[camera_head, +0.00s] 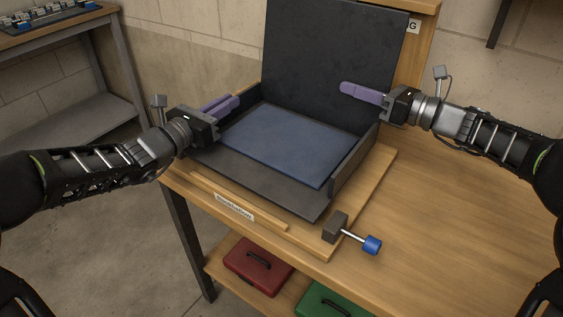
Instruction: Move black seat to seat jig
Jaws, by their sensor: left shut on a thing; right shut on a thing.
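The black seat has a tall upright back panel (335,55) and a low dark base (285,198) with a flat blue pad (295,145) on it. It stands over the wooden board of what looks like the seat jig (330,245), which has a label on its front edge. I cannot tell whether it rests fully on the board. My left gripper (222,108) is shut on the seat's left side. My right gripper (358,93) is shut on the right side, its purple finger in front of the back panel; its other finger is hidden.
A clamp with a blue knob (372,245) sits at the board's front right corner. The wooden table (470,220) is clear on the right. A red case (258,266) and a green case (335,302) lie on the shelf below. Another bench (60,30) stands at the far left.

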